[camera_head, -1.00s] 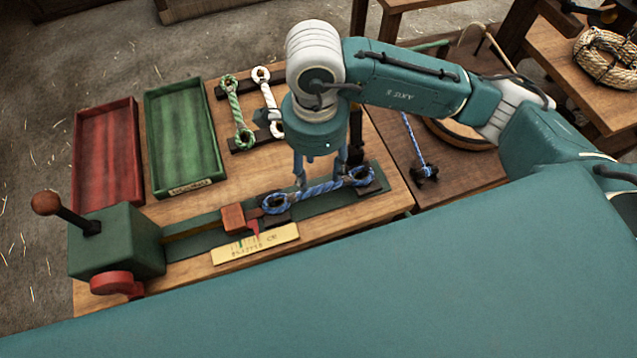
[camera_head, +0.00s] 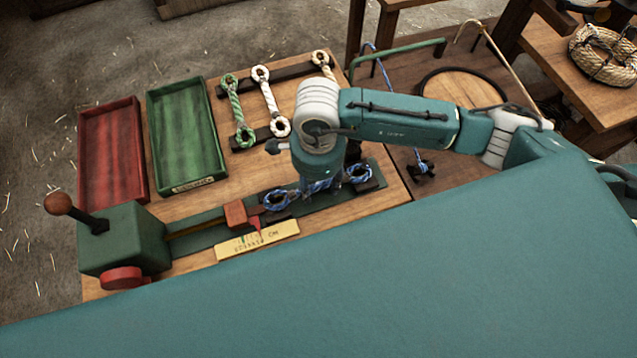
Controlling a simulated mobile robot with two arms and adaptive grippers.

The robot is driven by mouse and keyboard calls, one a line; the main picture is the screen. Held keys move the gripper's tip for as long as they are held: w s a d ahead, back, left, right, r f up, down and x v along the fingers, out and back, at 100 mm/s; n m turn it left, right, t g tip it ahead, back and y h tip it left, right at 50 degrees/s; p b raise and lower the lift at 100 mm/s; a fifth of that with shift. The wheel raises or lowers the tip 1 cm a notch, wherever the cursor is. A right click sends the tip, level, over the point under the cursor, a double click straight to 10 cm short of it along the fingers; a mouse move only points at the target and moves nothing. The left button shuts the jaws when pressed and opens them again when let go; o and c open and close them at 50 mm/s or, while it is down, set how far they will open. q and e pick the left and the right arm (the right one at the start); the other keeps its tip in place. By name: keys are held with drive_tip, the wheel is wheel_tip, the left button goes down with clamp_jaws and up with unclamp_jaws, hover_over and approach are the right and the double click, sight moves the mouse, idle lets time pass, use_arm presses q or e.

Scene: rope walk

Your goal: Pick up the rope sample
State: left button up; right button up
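A blue rope sample with a looped eye at each end lies on the green bed of a bench device. Its left eye (camera_head: 276,201) and right eye (camera_head: 359,173) show; its middle is mostly hidden by my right gripper. My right gripper (camera_head: 319,187) points down over the middle of this sample, low at the bed. Its fingertips are largely hidden by its own body, so I cannot tell whether they are closed on the rope. A green-white sample (camera_head: 237,106), a white sample (camera_head: 270,100) and a cream sample (camera_head: 323,65) lie on dark rack bars. My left gripper is out of view.
A red tray (camera_head: 110,150) and a green tray (camera_head: 184,125) lie at the left of the table. The device has a green block (camera_head: 120,240) with a lever, a red slider (camera_head: 236,216) and a yellow scale plate (camera_head: 258,239). A rope coil (camera_head: 605,55) lies far right.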

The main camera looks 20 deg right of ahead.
clamp_jaws()
drive_tip(key=shift+r, duration=0.1)
wheel_tip(320, 180, up, 19)
drive_tip(key=b, duration=0.3)
wheel_tip(320, 180, up, 7)
drive_tip(key=p, duration=0.3)
hover_over(318, 187)
drive_tip(key=shift+s, duration=0.1)
idle(0.4)
